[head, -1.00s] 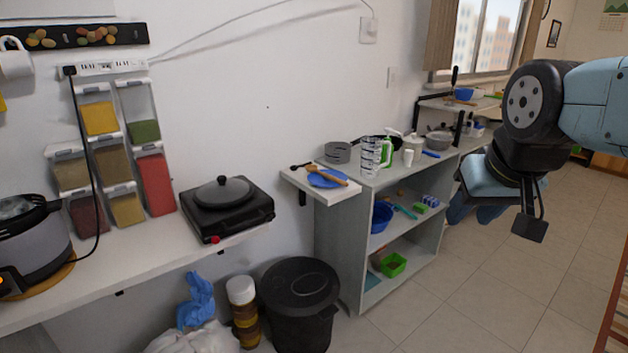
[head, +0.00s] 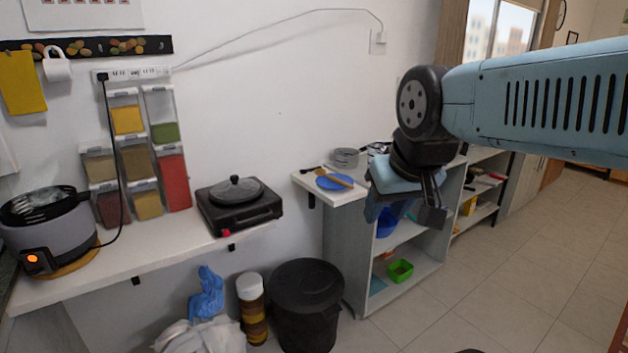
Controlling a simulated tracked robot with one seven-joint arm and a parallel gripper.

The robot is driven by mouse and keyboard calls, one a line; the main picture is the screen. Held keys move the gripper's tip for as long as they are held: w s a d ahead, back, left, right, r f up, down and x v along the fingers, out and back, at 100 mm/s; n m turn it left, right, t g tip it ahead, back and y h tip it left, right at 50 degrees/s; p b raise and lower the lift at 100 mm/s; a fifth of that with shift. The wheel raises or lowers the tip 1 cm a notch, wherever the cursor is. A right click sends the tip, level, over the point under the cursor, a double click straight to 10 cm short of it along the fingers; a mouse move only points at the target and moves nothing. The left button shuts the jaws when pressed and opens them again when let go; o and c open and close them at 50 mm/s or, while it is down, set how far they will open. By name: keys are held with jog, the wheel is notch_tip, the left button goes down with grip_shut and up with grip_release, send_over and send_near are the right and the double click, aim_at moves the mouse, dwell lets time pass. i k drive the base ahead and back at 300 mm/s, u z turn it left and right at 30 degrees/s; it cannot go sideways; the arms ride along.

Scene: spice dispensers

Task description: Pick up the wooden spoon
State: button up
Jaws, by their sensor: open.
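The wooden spoon (head: 339,180) lies on a blue plate (head: 329,185) on the small white wall shelf in the middle of the head view. Its bowl rests on the plate and its other end is hard to make out at this size.
The small white shelf (head: 352,196) also holds a dark utensil (head: 310,170) beside the plate. A grey shelf unit (head: 350,250) stands just right, partly behind my gripper. A burner with a pan (head: 238,205) sits left. A black bin (head: 305,300) stands on the floor below.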

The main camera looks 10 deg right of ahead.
aim_at(319, 171)
jog(key=u, duration=0.1)
jog(key=i, duration=1)
jog(key=z, duration=0.1)
